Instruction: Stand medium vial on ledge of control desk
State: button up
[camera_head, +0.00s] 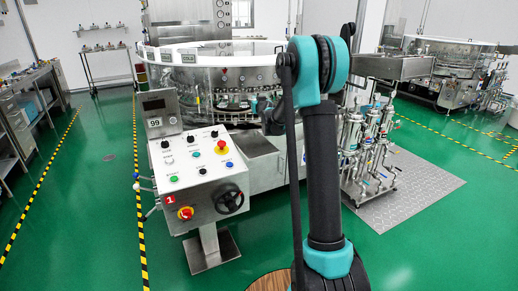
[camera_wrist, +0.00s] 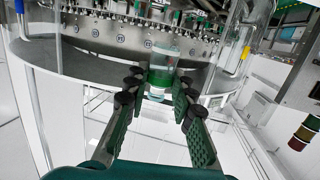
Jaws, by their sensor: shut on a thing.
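The medium vial (camera_wrist: 162,72) is a clear cylinder, green in its lower part, in the wrist view. It is between the fingertips of my gripper (camera_wrist: 156,92), which is shut on it. I cannot tell whether its base touches anything. The control desk (camera_head: 200,166) stands left of centre in the head view, with a sloped white panel of buttons, a black handwheel and a small screen on top. Its ledge is not clearly distinguishable. My arm hides most of my gripper in the head view, and the vial is not discernible there.
The round washer (camera_head: 215,75) with clear guards stands behind the desk; its metal rim (camera_wrist: 95,48) fills the top of the wrist view. A steel rack of cylinders (camera_head: 368,145) stands right of my arm. A workbench (camera_head: 28,100) is at far left. Green floor (camera_head: 95,215) is clear at left.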

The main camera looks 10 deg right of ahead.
notch_tip(320, 180, down, 20)
jog(key=shift+s+d+r, duration=0.1)
jog(key=shift+s, duration=0.05)
dwell(0.4)
jog(key=o, duration=0.8)
jog(key=shift+f, duration=0.2)
jog(key=shift+o, duration=0.2)
